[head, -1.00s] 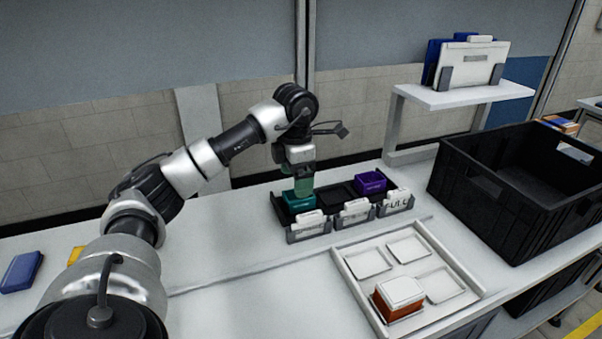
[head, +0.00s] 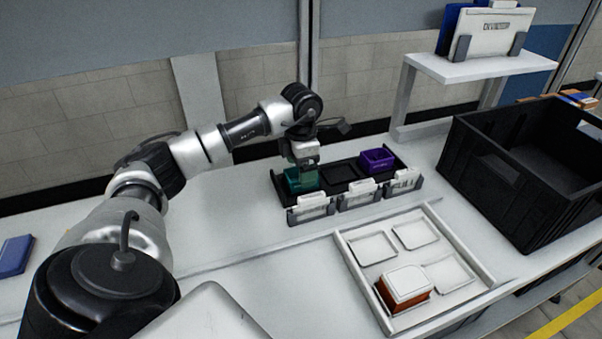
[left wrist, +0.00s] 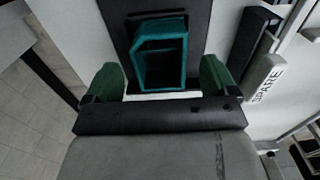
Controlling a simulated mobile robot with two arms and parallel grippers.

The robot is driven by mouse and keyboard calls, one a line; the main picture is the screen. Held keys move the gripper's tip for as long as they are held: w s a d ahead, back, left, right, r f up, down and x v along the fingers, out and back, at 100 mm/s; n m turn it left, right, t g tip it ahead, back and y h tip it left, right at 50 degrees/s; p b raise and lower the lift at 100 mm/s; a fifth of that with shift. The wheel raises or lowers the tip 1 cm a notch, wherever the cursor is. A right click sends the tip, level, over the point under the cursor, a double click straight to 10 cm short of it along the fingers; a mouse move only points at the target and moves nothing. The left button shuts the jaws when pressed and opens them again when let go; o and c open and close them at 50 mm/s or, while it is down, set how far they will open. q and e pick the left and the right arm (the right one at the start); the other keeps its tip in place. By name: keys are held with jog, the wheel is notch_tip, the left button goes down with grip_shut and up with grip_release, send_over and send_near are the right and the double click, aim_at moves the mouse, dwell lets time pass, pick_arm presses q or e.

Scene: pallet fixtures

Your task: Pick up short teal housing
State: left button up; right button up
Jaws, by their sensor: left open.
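The short teal housing (head: 296,181) is an open-topped box in the left compartment of the black tray (head: 341,187). In the left wrist view the housing (left wrist: 162,57) lies between and just ahead of the fingertips. My left gripper (head: 305,172) is above and at the housing, with its green fingers partly covering it. In the left wrist view my left gripper (left wrist: 163,82) is open, one green finger on each side of the housing, with no clear contact. My right gripper is in neither view.
A purple housing (head: 378,159) sits in the tray's right compartment; the middle one is empty. White label cards (head: 357,189) stand along the tray front. A white pallet (head: 487,278) holds an orange part with a white top (head: 404,287). A black crate (head: 524,222) stands at the right.

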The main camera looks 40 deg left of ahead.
pick_arm(q)
notch_tip(320, 180, down, 2)
jog(key=shift+f, duration=0.1)
jog(key=c, duration=1)
jog(key=shift+c, duration=0.2)
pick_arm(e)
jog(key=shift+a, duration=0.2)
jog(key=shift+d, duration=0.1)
